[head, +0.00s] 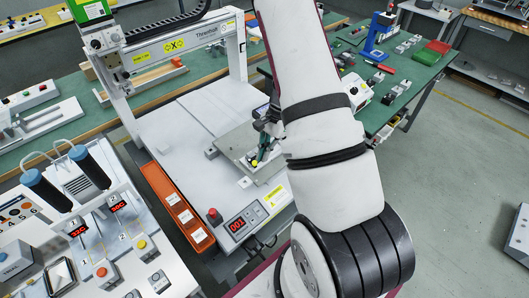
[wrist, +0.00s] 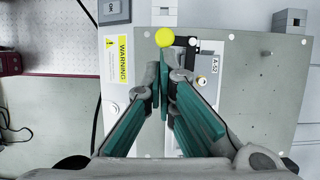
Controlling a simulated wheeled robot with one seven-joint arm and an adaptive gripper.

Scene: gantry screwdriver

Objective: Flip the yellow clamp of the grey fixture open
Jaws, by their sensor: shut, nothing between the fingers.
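The yellow round knob of the clamp (wrist: 166,37) shows just beyond my fingertips in the wrist view. A short black bar (wrist: 183,41) runs right from it. The grey fixture plate (wrist: 260,95) lies beneath, with a label reading A-52 and a small bolt beside the clamp. In the head view the plate (head: 229,146) sits on the white gantry machine's bed, and the small yellow knob (head: 254,163) shows close to my fingertips. My gripper (wrist: 163,65) has teal finger pads and is shut and empty. Its tips are close to the knob; I cannot tell whether they touch.
The white gantry machine (head: 190,110) stands around the fixture, with a red display panel (head: 240,222) in front. An orange parts tray (head: 178,210) is on its left. Green-topped tables (head: 400,75) stand behind. My arm hides part of the machine's right side.

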